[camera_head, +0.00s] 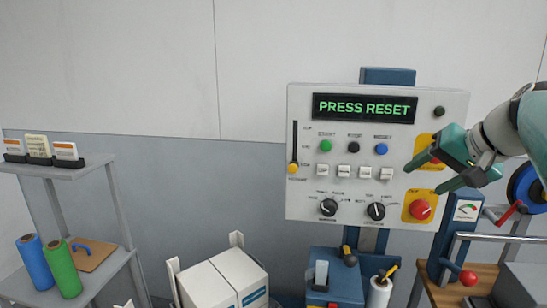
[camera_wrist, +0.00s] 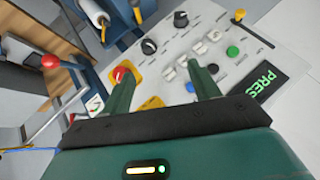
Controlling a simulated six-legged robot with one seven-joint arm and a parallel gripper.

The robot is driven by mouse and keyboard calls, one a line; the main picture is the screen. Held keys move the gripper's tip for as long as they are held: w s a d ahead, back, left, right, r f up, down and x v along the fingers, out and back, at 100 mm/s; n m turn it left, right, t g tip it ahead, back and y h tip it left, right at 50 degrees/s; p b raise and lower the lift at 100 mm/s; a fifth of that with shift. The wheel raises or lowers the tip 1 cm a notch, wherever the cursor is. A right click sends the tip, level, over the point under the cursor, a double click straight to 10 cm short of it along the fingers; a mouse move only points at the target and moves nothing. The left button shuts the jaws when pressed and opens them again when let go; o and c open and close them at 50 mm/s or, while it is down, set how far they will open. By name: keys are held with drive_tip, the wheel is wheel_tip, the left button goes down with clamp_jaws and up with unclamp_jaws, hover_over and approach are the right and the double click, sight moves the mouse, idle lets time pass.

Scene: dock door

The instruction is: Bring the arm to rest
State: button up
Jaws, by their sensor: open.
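My gripper (camera_head: 424,179) is green, open and empty, in front of the right side of a white control panel (camera_head: 300,205) in the head view. Its two fingers point left towards the panel, and I cannot tell how far off they are. In the wrist view my gripper (camera_wrist: 160,70) has its fingers apart, with nothing between them but panel surface behind. The panel's screen (camera_head: 365,108) reads "PRESS RESET" in green. A blue button (camera_head: 381,150) labelled as reset sits below the screen. A red mushroom button (camera_head: 420,209) on a yellow plate is just below the gripper.
A blue post with a gauge (camera_head: 467,211) and a lever with a red ball (camera_head: 468,278) stand at the lower right. White boxes (camera_head: 228,280) are low centre. A grey shelf (camera_head: 90,166) with blue and green rolls is at left.

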drive_tip(key=s+a+f+n+g+h, duration=0.1)
drive_tip(key=s+a+f+n, duration=0.1)
drive_tip(key=s+a+f, duration=0.6)
drive_tip(key=s+a+f+n+g+h, duration=0.1)
drive_tip(key=s+a+f+n+h, duration=0.1)
drive_tip(key=s+a+f, duration=0.6)
wheel_tip(320, 180, down, 7)
drive_tip(key=shift+s+a+f+n+g, duration=0.1)
drive_tip(key=shift+s+a+n+g, duration=0.2)
drive_tip(key=shift+a+n, duration=0.6)
drive_tip(key=shift+a, duration=0.1)
